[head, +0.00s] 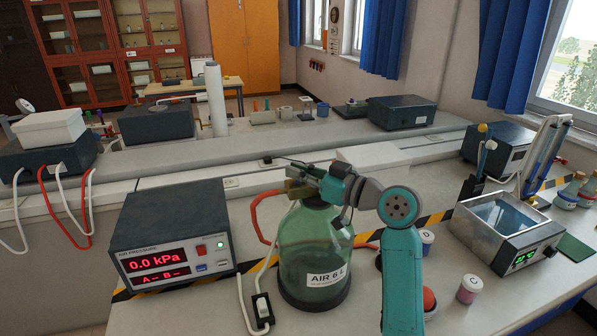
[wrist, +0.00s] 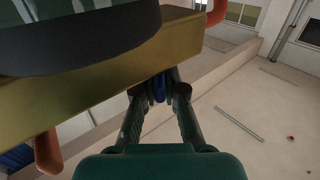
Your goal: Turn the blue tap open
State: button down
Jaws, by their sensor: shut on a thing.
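The blue tap (wrist: 159,88) shows in the wrist view as a small blue piece between my two fingertips, under a brass-coloured bar (wrist: 95,82). My gripper (wrist: 160,93) is shut on it. In the head view my gripper (head: 309,172) is at the top of the green glass bottle (head: 316,250) labelled AIR 6 L, beside its brass fitting (head: 297,189). The tap is hidden there behind my gripper and the fitting. The pressure box (head: 172,236) left of the bottle reads 0.0 kPa, with A and B shown as dashes.
A red hose (head: 256,222) runs at the bottle's left side. A metal water bath (head: 500,226) and small labelled pots (head: 468,289) stand to the right. A raised grey shelf (head: 240,152) runs behind.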

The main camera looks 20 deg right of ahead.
jog(key=shift+n+g+y, duration=0.6)
jog(key=shift+y, duration=0.2)
jog(key=c, duration=1.3)
grip_release()
jog(key=shift+o, duration=0.2)
jog(key=v, duration=1.2)
jog(key=shift+w, duration=0.1)
